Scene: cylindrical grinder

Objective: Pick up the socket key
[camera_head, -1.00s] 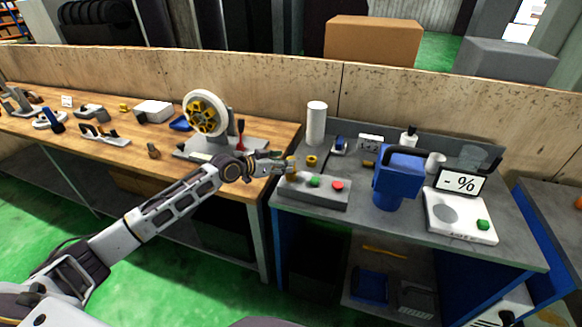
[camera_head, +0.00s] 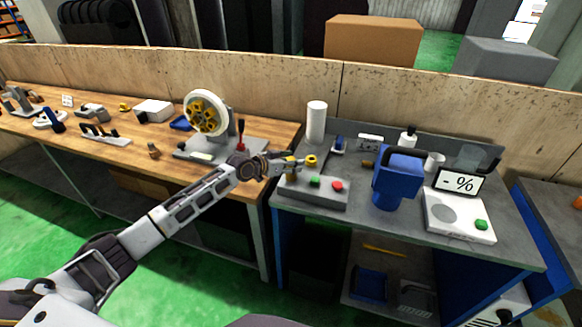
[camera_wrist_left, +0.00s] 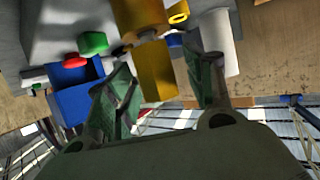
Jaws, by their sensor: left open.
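A yellow stepped piece (camera_head: 291,166), possibly the socket key, stands at the left end of the grey button box on the grey bench. In the left wrist view its thick upper part and narrower yellow shaft (camera_wrist_left: 155,72) show between the fingers. My left gripper (camera_head: 283,163) is at this piece, and its two dark fingers (camera_wrist_left: 162,66) are open on either side of the shaft. I cannot tell if a finger touches it. My right gripper is not in view.
The button box (camera_head: 318,193) has a green and a red button. A yellow ring (camera_head: 311,160) and a white cylinder (camera_head: 316,122) stand behind it. A blue device (camera_head: 397,178) and a scale (camera_head: 459,217) are to the right. A grinding-wheel stand (camera_head: 208,112) is left, on the wooden bench.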

